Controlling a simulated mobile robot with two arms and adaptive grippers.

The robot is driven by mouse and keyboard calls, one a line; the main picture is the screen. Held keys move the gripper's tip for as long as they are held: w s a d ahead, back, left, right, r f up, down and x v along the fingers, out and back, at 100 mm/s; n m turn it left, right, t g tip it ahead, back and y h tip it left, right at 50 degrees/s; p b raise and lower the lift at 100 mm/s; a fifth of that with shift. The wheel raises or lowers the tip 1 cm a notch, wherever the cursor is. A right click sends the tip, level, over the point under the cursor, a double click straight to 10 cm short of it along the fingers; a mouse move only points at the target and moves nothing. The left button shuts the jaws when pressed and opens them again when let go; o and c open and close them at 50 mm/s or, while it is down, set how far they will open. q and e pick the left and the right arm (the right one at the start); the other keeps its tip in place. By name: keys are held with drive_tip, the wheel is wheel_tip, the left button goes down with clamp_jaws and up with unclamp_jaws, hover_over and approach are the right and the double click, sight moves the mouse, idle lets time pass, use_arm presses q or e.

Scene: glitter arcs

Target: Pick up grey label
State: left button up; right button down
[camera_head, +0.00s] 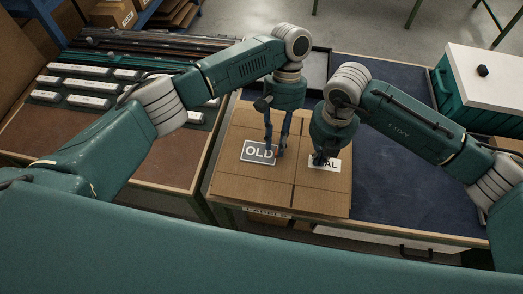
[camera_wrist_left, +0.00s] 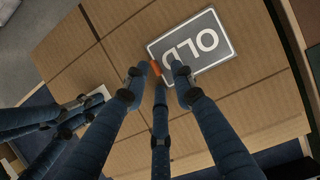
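The grey label (camera_head: 250,158), with a white border and white word OLD, lies flat on a cardboard box. It also shows in the left wrist view (camera_wrist_left: 205,58). My left gripper (camera_head: 275,154) points down at the label's right edge; its fingertips (camera_wrist_left: 163,72) overlap the label's edge and are slightly apart. A small orange piece (camera_wrist_left: 156,68) shows between them. I cannot tell whether the fingers touch the label. My right gripper (camera_head: 320,158) is down over a white label (camera_head: 332,167) reading partly "AL"; its fingers hide part of it and their opening is unclear.
The cardboard box (camera_head: 235,185) lies on a dark blue work surface (camera_head: 400,205). A brown bench (camera_head: 120,150) with several grey-white bars stands at the left. A teal crate with a white top (camera_head: 485,85) is at the back right.

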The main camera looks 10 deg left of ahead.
use_arm(q)
drive_tip(key=shift+s+f, duration=0.15)
drive_tip(key=shift+f, duration=0.1)
clamp_jaws()
wheel_tip(320, 180, up, 10)
idle(0.4)
